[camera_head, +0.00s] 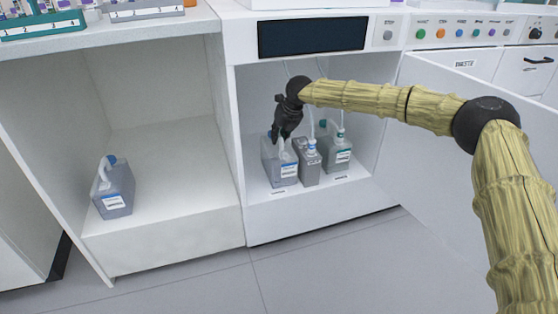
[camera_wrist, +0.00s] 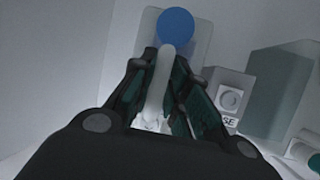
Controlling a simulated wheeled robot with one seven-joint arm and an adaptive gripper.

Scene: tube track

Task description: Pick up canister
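A grey canister (camera_head: 284,172) with a white handle and a white label stands at the left in the open cabinet under the machine. My gripper (camera_head: 282,138) points down at its top from above. In the wrist view, the canister's white handle (camera_wrist: 158,85) runs between the two fingers of my gripper (camera_wrist: 162,58), with a blue cap (camera_wrist: 175,26) just beyond the fingertips. The fingers are close to the handle on both sides; I cannot tell whether they press on it. The canister's body is partly hidden by the gripper.
Another blue-capped canister (camera_head: 114,190) stands in the left compartment, beyond a dividing wall. The cabinet door (camera_head: 460,150) is open at the right.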

